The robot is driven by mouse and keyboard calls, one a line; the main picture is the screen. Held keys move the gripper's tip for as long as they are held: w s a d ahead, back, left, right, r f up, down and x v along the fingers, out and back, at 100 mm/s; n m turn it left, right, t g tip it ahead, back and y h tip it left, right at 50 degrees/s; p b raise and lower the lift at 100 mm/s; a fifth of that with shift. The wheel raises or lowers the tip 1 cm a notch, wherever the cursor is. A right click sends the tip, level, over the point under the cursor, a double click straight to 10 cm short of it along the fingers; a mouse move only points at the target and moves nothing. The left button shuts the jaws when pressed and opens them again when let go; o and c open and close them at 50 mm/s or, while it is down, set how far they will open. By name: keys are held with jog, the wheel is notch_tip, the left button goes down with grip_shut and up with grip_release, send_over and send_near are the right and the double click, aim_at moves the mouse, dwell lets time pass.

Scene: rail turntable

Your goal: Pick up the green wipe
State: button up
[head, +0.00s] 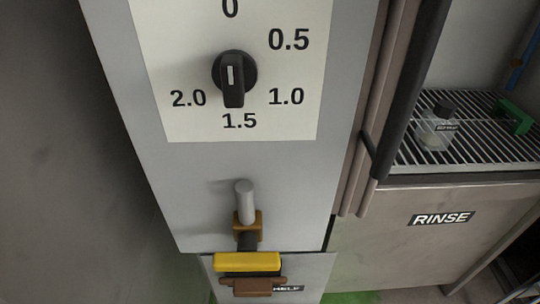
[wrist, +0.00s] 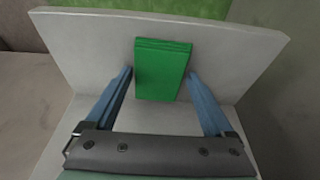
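The green wipe (wrist: 163,68) is a flat green rectangular block or folded pad in the wrist view. It rests on a light grey surface (wrist: 85,45), near the middle of the picture. My gripper (wrist: 161,74) is open, with one blue finger on each side of the wipe. A small gap shows between each fingertip and the wipe, so it does not look gripped. My gripper does not show in the head view, and I cannot make out this wipe there.
In the head view a black dial (head: 234,78) sits above a grey cylindrical peg (head: 244,202). A yellow block (head: 247,262) and brown piece (head: 252,286) are below. At right, a wire rack (head: 430,155) holds a clear bottle (head: 436,130) and a green piece (head: 515,117), above a RINSE label (head: 441,218).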

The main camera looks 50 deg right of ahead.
jog(key=c, duration=0.9)
jog(key=shift+c, duration=0.2)
jog(key=shift+r, duration=0.2)
jog(key=p+v, duration=0.1)
jog(key=v, duration=0.1)
jog(key=p+v, duration=0.1)
jog(key=v, duration=0.2)
jog(key=w+d+p+v, duration=0.1)
jog(key=p+v, duration=0.1)
jog(key=shift+r, duration=0.55)
jog(key=s+a+p, duration=0.2)
jog(key=s+a, duration=1.1)
jog(key=a, duration=0.1)
jog(key=shift+a+f+p, duration=0.35)
jog(key=shift+a+f, duration=0.05)
jog(key=shift+f, duration=0.05)
